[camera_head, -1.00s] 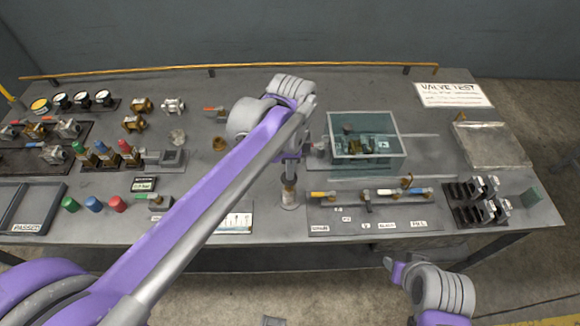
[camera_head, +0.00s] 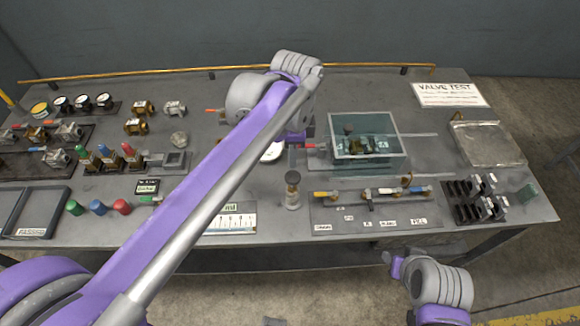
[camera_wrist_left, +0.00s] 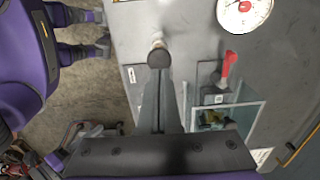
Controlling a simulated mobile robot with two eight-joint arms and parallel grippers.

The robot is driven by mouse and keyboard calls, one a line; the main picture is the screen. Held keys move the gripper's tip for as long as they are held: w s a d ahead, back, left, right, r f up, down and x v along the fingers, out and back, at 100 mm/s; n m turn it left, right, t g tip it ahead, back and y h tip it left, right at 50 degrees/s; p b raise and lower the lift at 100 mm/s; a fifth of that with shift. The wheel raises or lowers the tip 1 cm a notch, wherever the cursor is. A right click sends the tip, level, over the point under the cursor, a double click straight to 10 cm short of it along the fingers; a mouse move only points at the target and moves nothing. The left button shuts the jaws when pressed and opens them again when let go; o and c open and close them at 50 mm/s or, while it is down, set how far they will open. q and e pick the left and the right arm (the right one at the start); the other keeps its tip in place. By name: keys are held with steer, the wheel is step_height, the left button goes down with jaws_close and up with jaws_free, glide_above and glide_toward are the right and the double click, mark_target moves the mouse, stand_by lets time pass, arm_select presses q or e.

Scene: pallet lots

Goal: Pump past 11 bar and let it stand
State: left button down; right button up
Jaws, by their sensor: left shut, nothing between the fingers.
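The hand pump (camera_head: 292,198) is a short upright post with a dark round knob, near the table's front middle. Its knob also shows in the left wrist view (camera_wrist_left: 158,54). My left gripper (camera_head: 297,140) is shut and empty, above and behind the pump in the head view. A white round gauge (camera_head: 272,151) lies partly behind my left arm. Its dial with a red needle is cut off at the top of the left wrist view (camera_wrist_left: 243,12); I cannot read the pressure. My right gripper (camera_head: 390,258) hangs in front of the table, its jaws too small to judge.
A glass tank (camera_head: 400,150) holds a valve, with a red lever (camera_wrist_left: 230,64) beside it. A labelled valve manifold (camera_head: 340,212) with coloured handles lies right of the pump. Valves, coloured bottles and a tray (camera_head: 62,205) fill the left side. A grey slab (camera_head: 490,145) lies at right.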

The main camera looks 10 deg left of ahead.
mark_target(295, 177)
arm_select(q)
step_height(295, 177, up, 6)
steer(key=shift+d, duration=0.25)
arm_select(e)
steer(key=shift+d+r, duration=0.15)
steer(key=shift+d, duration=0.05)
arm_select(q)
steer(key=shift+r, duration=0.1)
stand_by(0.4)
steer(key=r+b, duration=0.1)
steer(key=b, duration=0.3)
steer(key=r+b, duration=0.2)
steer(key=b, duration=0.3)
steer(key=shift+w+a+r, duration=0.15)
steer(key=shift+a, duration=0.2)
arm_select(e)
step_height(295, 177, down, 11)
steer(key=s, duration=0.2)
steer(key=shift+s+g, duration=0.3)
